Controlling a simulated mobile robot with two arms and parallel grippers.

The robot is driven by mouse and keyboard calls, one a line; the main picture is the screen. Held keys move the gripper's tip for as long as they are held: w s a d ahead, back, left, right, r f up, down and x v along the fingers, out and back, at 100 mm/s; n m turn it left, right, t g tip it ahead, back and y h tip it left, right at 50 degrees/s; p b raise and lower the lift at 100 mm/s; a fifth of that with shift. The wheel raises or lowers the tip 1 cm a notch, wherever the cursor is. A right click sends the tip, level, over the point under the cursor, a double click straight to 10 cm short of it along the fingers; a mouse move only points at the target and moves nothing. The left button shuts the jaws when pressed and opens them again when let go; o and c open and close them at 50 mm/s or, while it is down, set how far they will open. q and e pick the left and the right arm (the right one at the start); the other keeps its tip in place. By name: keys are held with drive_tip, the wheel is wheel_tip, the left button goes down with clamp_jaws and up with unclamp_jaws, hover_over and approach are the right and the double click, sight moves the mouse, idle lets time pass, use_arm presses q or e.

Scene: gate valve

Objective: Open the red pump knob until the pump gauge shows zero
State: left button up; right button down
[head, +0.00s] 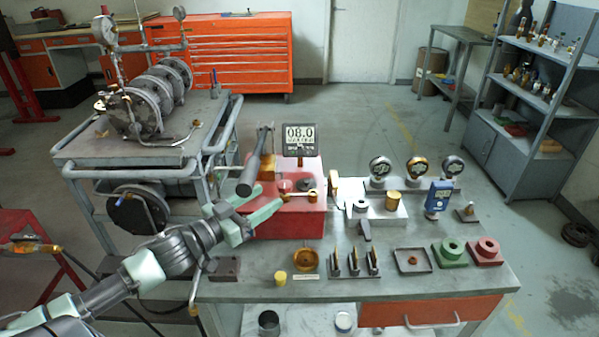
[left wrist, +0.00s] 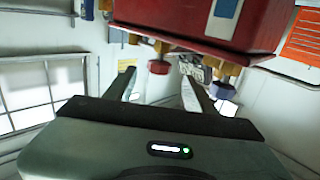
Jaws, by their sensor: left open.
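The red pump (head: 297,217) stands on the workbench, with a small display (head: 300,139) on top whose digits look like 08.0; the small text is unreadable. A small red knob (head: 285,186) shows at the pump's left part, close to my gripper. In the left wrist view a red knob (left wrist: 158,67) hangs from a brass fitting under the red pump body (left wrist: 190,20), between and beyond the finger tips. My left gripper (head: 271,196) is open and empty at the pump's left side; it also shows in the left wrist view (left wrist: 163,80). My right gripper is not in view.
A dark lever (head: 255,165) rises behind my left gripper. A blue knob (left wrist: 222,90) shows beside the right finger in the wrist view. Round gauges (head: 417,167), a blue meter (head: 438,197) and small trays (head: 412,261) fill the bench (head: 480,280). A pipe cart (head: 75,155) stands left.

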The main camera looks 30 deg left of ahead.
sight(279, 187)
use_arm(q)
drive_tip(key=shift+w+r, duration=0.2)
drive_tip(key=shift+w, duration=0.15)
drive_tip(key=shift+w+r, duration=0.1)
drive_tip(key=x, duration=0.2)
drive_tip(key=shift+w+d+r, duration=0.2)
drive_tip(key=shift+w+d, duration=0.05)
drive_tip(key=shift+w, duration=0.05)
drive_tip(key=shift+x, duration=1.95)
drive_tip(key=shift+f, duration=0.15)
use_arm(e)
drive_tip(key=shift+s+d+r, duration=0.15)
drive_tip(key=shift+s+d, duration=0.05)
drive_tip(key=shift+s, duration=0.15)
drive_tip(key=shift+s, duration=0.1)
use_arm(q)
drive_tip(key=shift+c, duration=1.2)
clamp_jaws()
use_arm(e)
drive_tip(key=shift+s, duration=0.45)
